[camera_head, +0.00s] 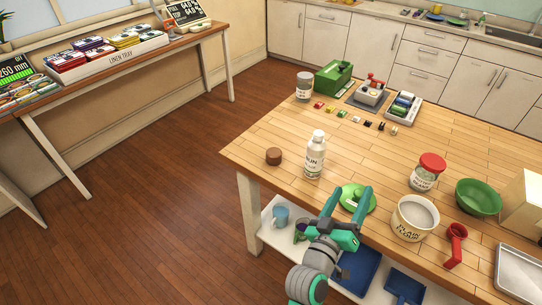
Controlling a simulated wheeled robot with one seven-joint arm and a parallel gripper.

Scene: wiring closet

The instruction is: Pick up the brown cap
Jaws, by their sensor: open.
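The brown cap (273,156) lies on the wooden table (262,135) near its left edge. It is a small, short, round dark brown piece, to the left of a white bottle (315,156). My gripper (346,199) is at the front edge of the table, to the lower right of the cap and apart from it. Its two fingers are spread and point away from me. A green round lid or dish (368,203) shows behind and between the fingers. I cannot tell how high the gripper is above it.
A jar with a red lid (427,171), a flour canister (413,218), a green bowl (479,196) and a red scoop (455,244) stand to the right. A grey-lidded jar (304,86) stands farther back. Tabletop left of and behind the cap is clear.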

